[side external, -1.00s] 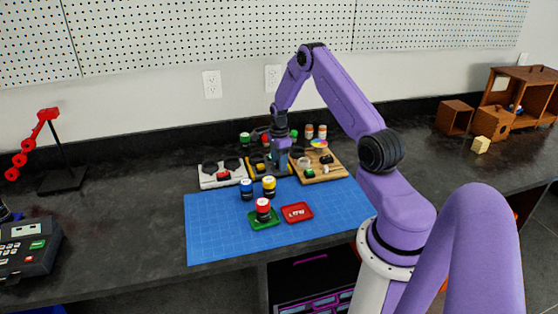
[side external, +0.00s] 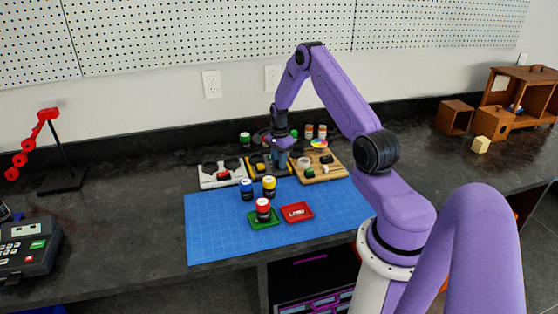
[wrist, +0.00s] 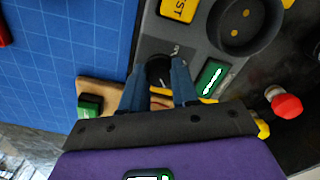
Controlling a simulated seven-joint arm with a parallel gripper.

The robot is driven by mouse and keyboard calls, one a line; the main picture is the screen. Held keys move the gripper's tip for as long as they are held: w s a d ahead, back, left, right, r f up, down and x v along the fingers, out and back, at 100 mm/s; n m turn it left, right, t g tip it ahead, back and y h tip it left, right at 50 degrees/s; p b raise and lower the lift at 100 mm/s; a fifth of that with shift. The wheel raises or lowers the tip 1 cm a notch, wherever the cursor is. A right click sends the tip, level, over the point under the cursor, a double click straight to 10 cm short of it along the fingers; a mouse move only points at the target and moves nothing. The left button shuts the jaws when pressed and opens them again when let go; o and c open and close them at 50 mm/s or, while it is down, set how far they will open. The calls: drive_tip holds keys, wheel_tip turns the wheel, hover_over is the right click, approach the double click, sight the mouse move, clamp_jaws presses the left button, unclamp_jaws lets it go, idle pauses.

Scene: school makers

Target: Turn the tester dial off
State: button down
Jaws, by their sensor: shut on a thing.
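The tester (wrist: 198,55) is a grey panel in the wrist view, with a yellow TEST label, a round black cup and a lit green display. Its black dial (wrist: 157,67) sits between the two blue fingers of my gripper (wrist: 156,85), with a small white marking beside it at the upper right. My gripper is shut on the dial; the fingers hide part of its sides, and I cannot read its setting. In the side view, my gripper (side external: 279,160) points down at the tester (side external: 257,160), which is partly hidden behind it.
A white device (side external: 209,182) stands left of the tester and a wooden board (side external: 333,174) with small items stands right. In front, a blue mat (side external: 215,225) holds several capped jars, a green tray (side external: 257,226) and a red tray (side external: 297,212). The mat's left side is clear.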

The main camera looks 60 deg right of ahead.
drive_tip(key=n, duration=0.5)
drive_tip(key=shift+n, duration=0.3)
drive_tip(key=n, duration=1.2)
drive_tip(key=shift+s+d+n, duration=0.1)
drive_tip(key=shift+n, duration=0.2)
drive_tip(key=n, duration=0.5)
drive_tip(key=shift+n, duration=0.4)
drive_tip(key=c, duration=0.8)
unclamp_jaws()
drive_tip(key=shift+c, duration=0.2)
drive_tip(key=shift+r, duration=0.15)
wheel_tip(320, 180, up, 17)
drive_tip(key=shift+r, duration=0.1)
